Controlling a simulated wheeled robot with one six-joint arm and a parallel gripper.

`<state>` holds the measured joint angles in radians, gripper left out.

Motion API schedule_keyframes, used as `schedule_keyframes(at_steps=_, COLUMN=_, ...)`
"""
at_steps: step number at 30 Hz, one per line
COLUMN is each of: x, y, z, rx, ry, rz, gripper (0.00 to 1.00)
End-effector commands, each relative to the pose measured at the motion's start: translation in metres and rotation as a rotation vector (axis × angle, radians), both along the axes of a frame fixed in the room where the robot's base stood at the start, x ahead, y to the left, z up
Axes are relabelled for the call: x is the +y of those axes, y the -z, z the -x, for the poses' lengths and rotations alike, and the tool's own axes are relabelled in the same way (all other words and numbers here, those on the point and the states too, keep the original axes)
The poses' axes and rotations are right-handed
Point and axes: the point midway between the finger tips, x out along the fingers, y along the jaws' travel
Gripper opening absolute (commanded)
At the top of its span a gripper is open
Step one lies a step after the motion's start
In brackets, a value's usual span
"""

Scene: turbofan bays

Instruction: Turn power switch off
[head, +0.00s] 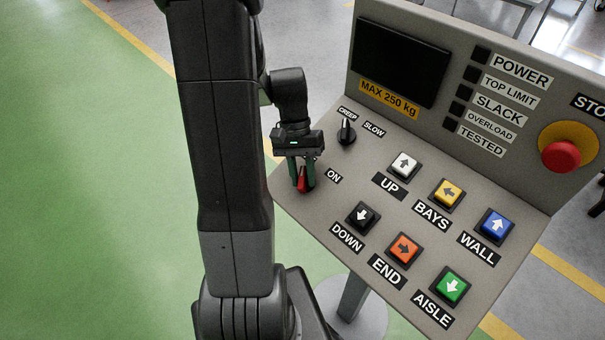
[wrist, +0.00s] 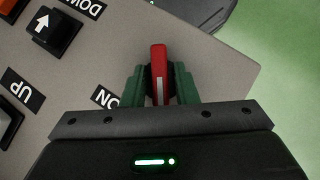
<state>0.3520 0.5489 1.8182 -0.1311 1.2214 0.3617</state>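The power switch is a red lever handle (head: 301,180) at the left front corner of the grey sloped panel, beside the ON label (head: 334,176). In the wrist view the red handle (wrist: 158,70) stands between my two green fingers, with a pale line along it and a dark base behind. My gripper (head: 301,178) is down over the switch, one finger on each side of the handle. In the wrist view my gripper (wrist: 161,85) appears open, with narrow dark gaps beside the handle. Any OFF label is not visible.
A black CREEP/SLOW knob (head: 347,131) sits just behind my gripper. Several square push-buttons, including the white UP button (head: 404,165) and black DOWN button (head: 362,216), lie to the right. A red stop button (head: 561,155) is on the upright panel. The POWER lamp (head: 482,55) looks dark.

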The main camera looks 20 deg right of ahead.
Motion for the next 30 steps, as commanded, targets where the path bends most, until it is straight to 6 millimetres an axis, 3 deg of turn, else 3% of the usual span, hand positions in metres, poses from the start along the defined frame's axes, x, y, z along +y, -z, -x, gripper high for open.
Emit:
schedule_keyframes(at_steps=14, x=0.0, y=-0.009, z=-0.006, rx=-0.003, ry=0.002, rz=0.001, gripper=0.36)
schedule_keyframes(at_steps=30, x=-0.004, y=-0.107, z=-0.054, rx=-0.004, ry=0.001, rz=0.0, gripper=0.36)
